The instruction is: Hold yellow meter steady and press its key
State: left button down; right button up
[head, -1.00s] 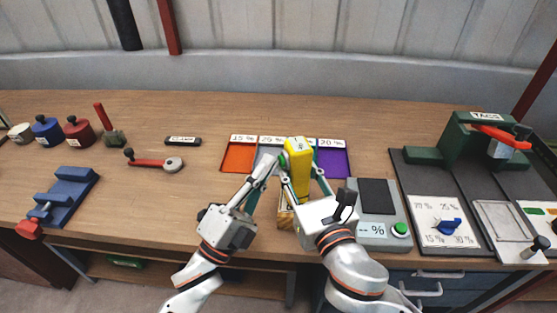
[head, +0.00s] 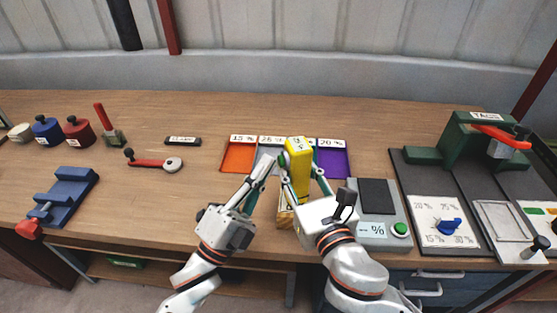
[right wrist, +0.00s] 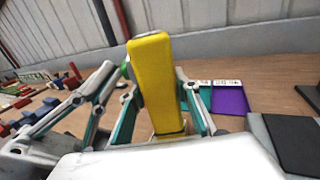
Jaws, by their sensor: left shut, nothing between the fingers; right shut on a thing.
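The yellow meter (head: 299,172) stands upright near the middle of the bench, in front of the coloured trays. Its top face carries small dark marks, too small to read. Its green key (head: 283,160) is on its left side and also shows in the right wrist view (right wrist: 126,69). My right gripper (head: 303,182) is shut on the meter, a finger on each side. My left gripper (head: 271,158) is shut and empty, its tips close beside the key; I cannot tell whether they touch it. A wooden holder (head: 285,217) shows below the meter, partly hidden.
An orange tray (head: 238,158) and a purple tray (head: 333,163) lie behind the grippers. A grey device with a green button (head: 400,229) stands right of my right gripper. A red-handled tool (head: 155,163) and a blue fixture (head: 65,195) lie left. Bench between them and my left arm is clear.

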pick_arm(q)
jog(key=shift+s+a, duration=0.2)
jog(key=shift+a, duration=0.3)
jog(key=shift+a, duration=0.1)
jog(key=a, duration=0.1)
jog(key=s+a, duration=0.1)
jog(key=a, duration=0.1)
jog(key=s+a, duration=0.1)
jog(key=shift+a, duration=0.25)
dwell(0.4)
pick_arm(e)
jog(key=o, duration=1.4)
